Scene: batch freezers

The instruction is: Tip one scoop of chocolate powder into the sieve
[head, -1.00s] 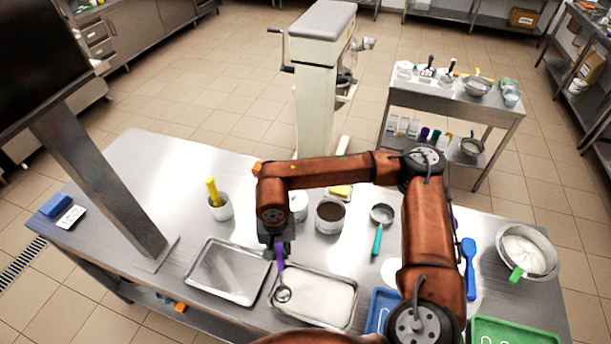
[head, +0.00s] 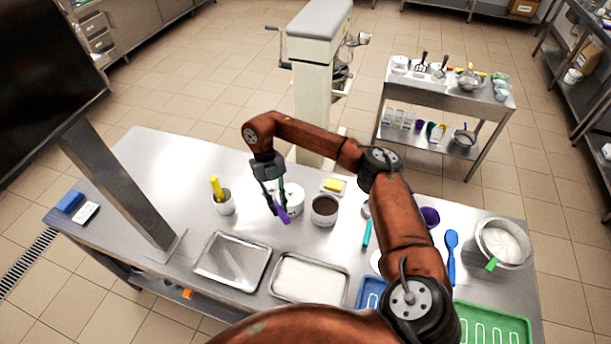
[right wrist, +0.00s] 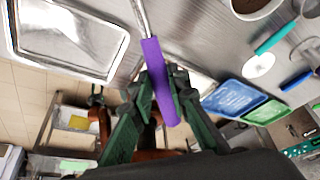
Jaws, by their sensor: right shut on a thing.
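My right gripper (head: 276,205) is shut on the purple handle (head: 283,214) of a scoop, above the table and beside the white tub of brown chocolate powder (head: 324,205). In the right wrist view the purple handle (right wrist: 156,75) lies between the fingers, with a metal shank (right wrist: 140,20) running out of the top edge. The scoop's bowl end is outside that view, and I cannot make it out in the head view. The sieve with a teal handle (head: 367,235) lies right of the tub, its round head mostly hidden by my right arm.
An empty metal tray (head: 208,267) and a tray of white material (head: 347,270) lie in front. A butter dish (head: 333,186), a blue spatula (head: 451,243) and a metal bowl (head: 478,235) stand around.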

